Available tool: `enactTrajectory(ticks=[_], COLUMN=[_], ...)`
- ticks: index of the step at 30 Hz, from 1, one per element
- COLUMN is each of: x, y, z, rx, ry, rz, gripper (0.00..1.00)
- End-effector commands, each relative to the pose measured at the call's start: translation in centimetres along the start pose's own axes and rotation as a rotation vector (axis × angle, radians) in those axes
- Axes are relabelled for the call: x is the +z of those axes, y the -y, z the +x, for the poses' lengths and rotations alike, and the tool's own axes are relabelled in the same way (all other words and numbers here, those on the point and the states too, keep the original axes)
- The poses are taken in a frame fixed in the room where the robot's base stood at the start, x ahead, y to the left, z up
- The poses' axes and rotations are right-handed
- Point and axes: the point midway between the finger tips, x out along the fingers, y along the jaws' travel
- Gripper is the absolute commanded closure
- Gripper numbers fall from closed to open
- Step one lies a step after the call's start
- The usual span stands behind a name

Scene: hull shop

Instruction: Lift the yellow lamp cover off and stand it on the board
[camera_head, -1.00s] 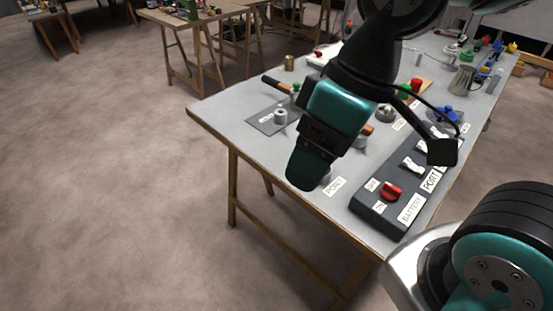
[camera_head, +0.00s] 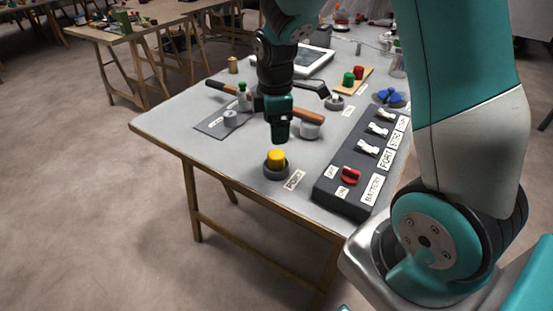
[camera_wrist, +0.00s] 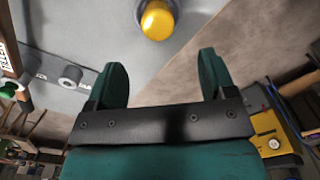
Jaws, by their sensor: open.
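The yellow lamp cover (camera_head: 276,158) sits in a dark grey round base (camera_head: 275,172) near the table's front edge, beside a label reading PORT. In the wrist view the yellow cover (camera_wrist: 157,21) is at the top, ahead of the fingertips. My gripper (camera_head: 281,140) points down just above the cover and looks apart from it. In the wrist view my gripper (camera_wrist: 164,78) is open with nothing between its fingers. The board could be the wooden board (camera_head: 354,80) with a red and a green cover on it, or the dark plate (camera_head: 212,127); I cannot tell which.
A dark switch panel (camera_head: 341,206) with a red knob and white switches lies right of the cover. A grey cylinder (camera_head: 310,131) and a wooden-handled tool (camera_head: 222,86) lie behind. The table's front left corner is clear.

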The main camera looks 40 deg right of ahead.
Motion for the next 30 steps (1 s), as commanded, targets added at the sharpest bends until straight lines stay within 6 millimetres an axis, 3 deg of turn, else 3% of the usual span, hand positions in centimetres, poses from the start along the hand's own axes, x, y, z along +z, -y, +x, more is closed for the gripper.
enactTrajectory(ticks=[4,11,21,29,30], x=[0.0,0.0,0.2,0.2,0.2], y=[0.1,0.0,-0.3,-0.3,-0.3], z=[2.9,4.6,9.1,9.5,9.5], rx=[-0.005,-0.001,-0.002,0.001,0.001], ry=[0.001,0.0,0.0,-0.001,-0.001], rz=[0.001,0.001,0.001,0.001,0.001], gripper=[0.23,0.23,0.23,0.23,0.28])
